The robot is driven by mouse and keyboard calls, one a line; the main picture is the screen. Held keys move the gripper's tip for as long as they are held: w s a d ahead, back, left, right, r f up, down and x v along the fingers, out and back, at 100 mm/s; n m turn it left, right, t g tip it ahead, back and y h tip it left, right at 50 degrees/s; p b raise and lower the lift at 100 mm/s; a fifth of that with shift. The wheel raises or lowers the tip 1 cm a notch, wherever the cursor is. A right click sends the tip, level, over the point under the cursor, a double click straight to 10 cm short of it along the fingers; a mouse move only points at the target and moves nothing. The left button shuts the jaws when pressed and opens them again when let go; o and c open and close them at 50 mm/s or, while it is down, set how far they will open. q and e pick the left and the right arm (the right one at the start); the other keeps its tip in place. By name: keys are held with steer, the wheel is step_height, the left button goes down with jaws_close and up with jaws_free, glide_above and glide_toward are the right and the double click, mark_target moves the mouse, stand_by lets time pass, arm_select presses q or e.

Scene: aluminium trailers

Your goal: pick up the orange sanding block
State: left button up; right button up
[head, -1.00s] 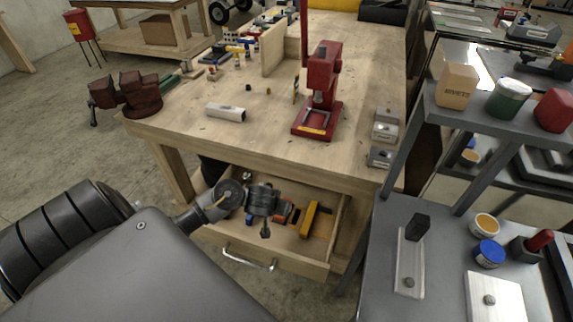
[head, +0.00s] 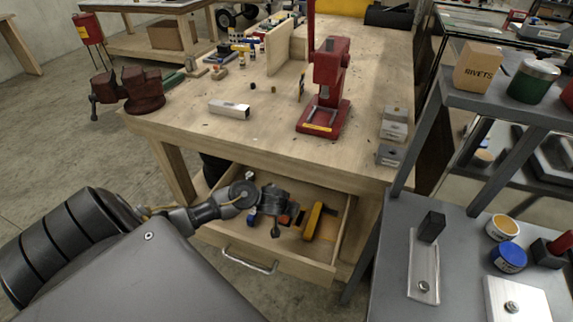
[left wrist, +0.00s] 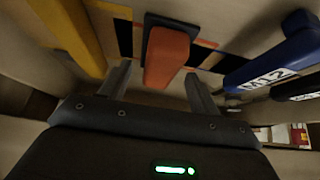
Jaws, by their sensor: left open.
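The orange sanding block (left wrist: 167,55) lies in the open drawer (head: 290,262), with a dark part at its far end. In the head view only a bit of orange (head: 285,219) shows, the rest hidden by my left gripper (head: 276,218). In the left wrist view my left gripper (left wrist: 158,75) is open, with one finger on each side of the block's near end. Gaps show between the fingers and the block; I cannot tell how deep the fingers reach. My right gripper is in neither view.
A yellow tool (head: 314,222) lies in the drawer right of the gripper. A blue tool marked M12 (left wrist: 275,62) lies on the block's other side in the wrist view. The workbench (head: 225,130) overhangs the drawer's back; a grey cart (head: 390,240) stands at the right.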

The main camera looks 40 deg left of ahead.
arm_select(q)
steer(key=shift+x, duration=1.2)
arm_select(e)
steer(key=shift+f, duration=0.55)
arm_select(q)
steer(key=c, duration=0.8)
steer(key=shift+r, duration=0.45)
step_height(320, 180, up, 3)
steer(key=shift+f+p, duration=0.15)
steer(key=shift+p, duration=0.75)
steer(key=s+a+r+p, duration=0.6)
steer(key=s+a+r, duration=0.3)
steer(key=s, duration=0.1)
steer(key=shift+s+a+r, duration=0.2)
steer(key=shift+s+r, duration=0.05)
steer(key=shift+r, duration=0.05)
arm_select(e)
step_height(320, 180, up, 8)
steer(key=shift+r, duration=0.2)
